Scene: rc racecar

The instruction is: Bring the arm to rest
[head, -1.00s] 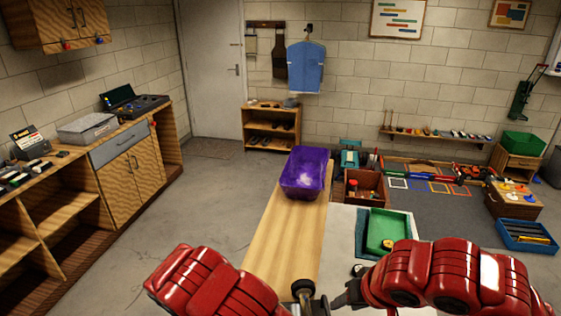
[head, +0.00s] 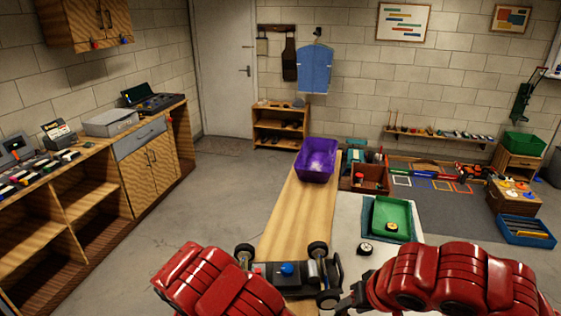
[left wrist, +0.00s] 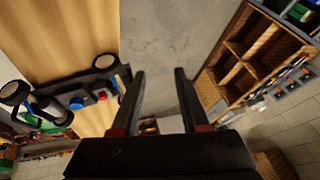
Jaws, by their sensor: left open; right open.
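The car chassis (head: 287,270) is dark, with black wheels and a blue round part on top. It lies at the near end of the wooden tabletop strip, between my two red arms. My right gripper (head: 345,300) is dark and open, close to the chassis's near right wheel; I cannot tell if they touch. In the head view my left gripper is hidden by its arm. In the left wrist view my left gripper (left wrist: 158,72) is open and empty, its fingers apart over grey floor. The chassis (left wrist: 75,102) is left of those fingers there, clear of them.
A purple bin (head: 316,160) stands at the table's far end. A green tray (head: 388,216) holds a wheel, and a loose wheel (head: 365,249) lies in front of it. A wooden workbench (head: 75,190) lines the left wall, with open floor between it and the table.

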